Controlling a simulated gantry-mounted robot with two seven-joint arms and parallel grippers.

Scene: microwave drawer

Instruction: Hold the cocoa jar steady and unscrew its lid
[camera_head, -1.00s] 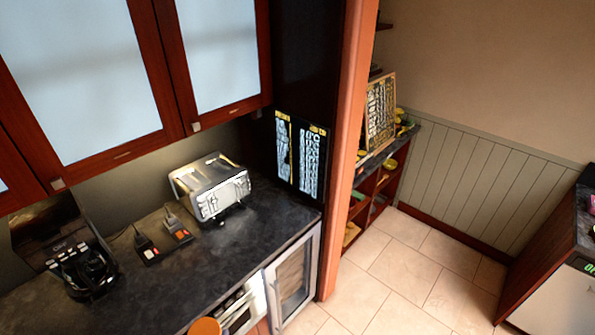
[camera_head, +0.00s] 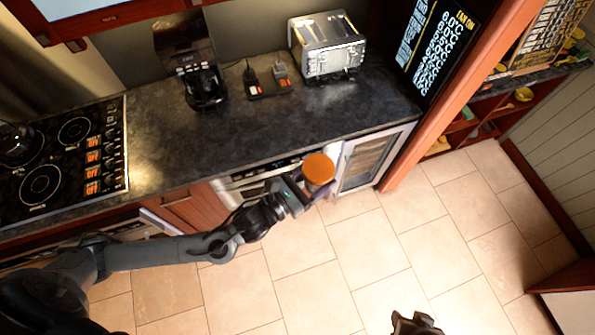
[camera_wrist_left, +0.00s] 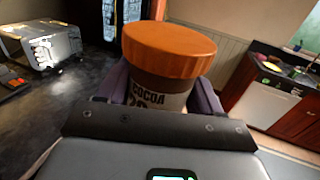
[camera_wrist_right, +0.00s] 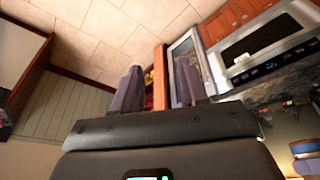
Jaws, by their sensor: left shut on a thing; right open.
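The cocoa jar (camera_wrist_left: 150,97) has a dark body labelled COCOA and a wide orange-brown lid (camera_wrist_left: 168,50). The lid sits on the jar. My left gripper (camera_head: 312,186) is shut on the jar body below the lid, with one finger on each side. It holds the jar roughly upright, in front of the counter. In the head view the lid (camera_head: 319,168) shows from above and hides most of the jar. My right gripper (camera_wrist_right: 158,92) is open and empty, apart from the jar; the jar is not in the right wrist view.
The dark counter (camera_head: 270,125) carries a toaster (camera_head: 328,47), a coffee machine (camera_head: 190,65) and a cooktop (camera_head: 65,155). An oven (camera_head: 245,180) and a glass-doored cooler (camera_head: 368,160) stand under it. A wooden post (camera_head: 455,105) rises at the right. The tiled floor in front is clear.

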